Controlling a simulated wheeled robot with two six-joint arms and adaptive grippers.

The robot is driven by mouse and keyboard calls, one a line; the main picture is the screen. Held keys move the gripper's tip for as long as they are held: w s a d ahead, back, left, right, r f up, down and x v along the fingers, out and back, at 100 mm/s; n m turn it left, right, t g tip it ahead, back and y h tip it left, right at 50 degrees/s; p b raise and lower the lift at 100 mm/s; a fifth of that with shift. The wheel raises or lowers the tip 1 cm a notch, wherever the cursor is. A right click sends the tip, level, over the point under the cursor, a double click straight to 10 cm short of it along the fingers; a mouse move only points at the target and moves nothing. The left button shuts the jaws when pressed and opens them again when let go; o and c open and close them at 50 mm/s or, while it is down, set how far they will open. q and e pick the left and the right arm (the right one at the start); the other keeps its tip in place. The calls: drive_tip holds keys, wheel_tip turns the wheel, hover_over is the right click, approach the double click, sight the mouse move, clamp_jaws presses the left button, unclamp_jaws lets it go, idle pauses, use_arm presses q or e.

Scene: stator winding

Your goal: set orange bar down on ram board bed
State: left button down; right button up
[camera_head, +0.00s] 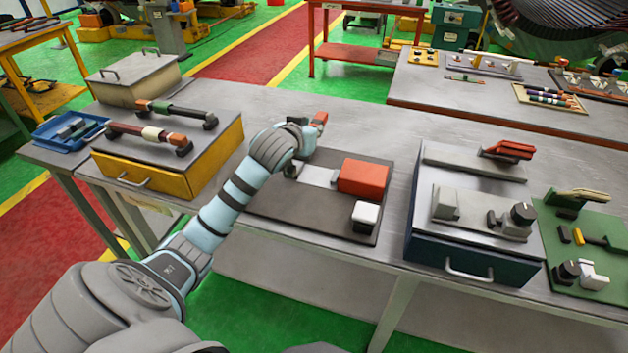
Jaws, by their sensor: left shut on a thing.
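My left arm reaches in from the lower left, and its wrist covers most of my left gripper (313,127). The gripper is shut on the orange bar (320,117), of which only a small red-orange end shows past the wrist. The bar is over the back left part of the ram board (310,217), a dark flat plate. On the board are a silver bed (320,177), a red-orange block (363,177) and a white-topped block (365,216). I cannot tell whether the bar touches anything below it. My right gripper is not in view.
A yellow drawer box (205,161) with bars on top stands left, beside a blue tray (48,137) and a grey lidded box (135,83). A dark blue drawer unit (455,262) and a green board (600,240) stand right. The grey table behind the ram board is clear.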

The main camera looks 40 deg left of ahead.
sight(310, 187)
use_arm(q)
wheel_tip(310, 187, down, 16)
drive_tip(key=b, duration=0.3)
drive_tip(key=shift+r, duration=0.2)
drive_tip(key=c, duration=1.4)
unclamp_jaws()
drive_tip(key=shift+o, duration=0.2)
drive_tip(key=shift+s+r, duration=0.1)
drive_tip(key=shift+s, duration=0.05)
drive_tip(key=shift+s+d+r, duration=0.1)
drive_tip(key=shift+s+r, duration=0.05)
drive_tip(key=shift+s, duration=0.1)
drive_tip(key=p+v, duration=0.3)
drive_tip(key=v, duration=0.8)
drive_tip(key=shift+s+r, duration=0.1)
drive_tip(key=shift+s, duration=0.05)
drive_tip(key=shift+d, duration=0.15)
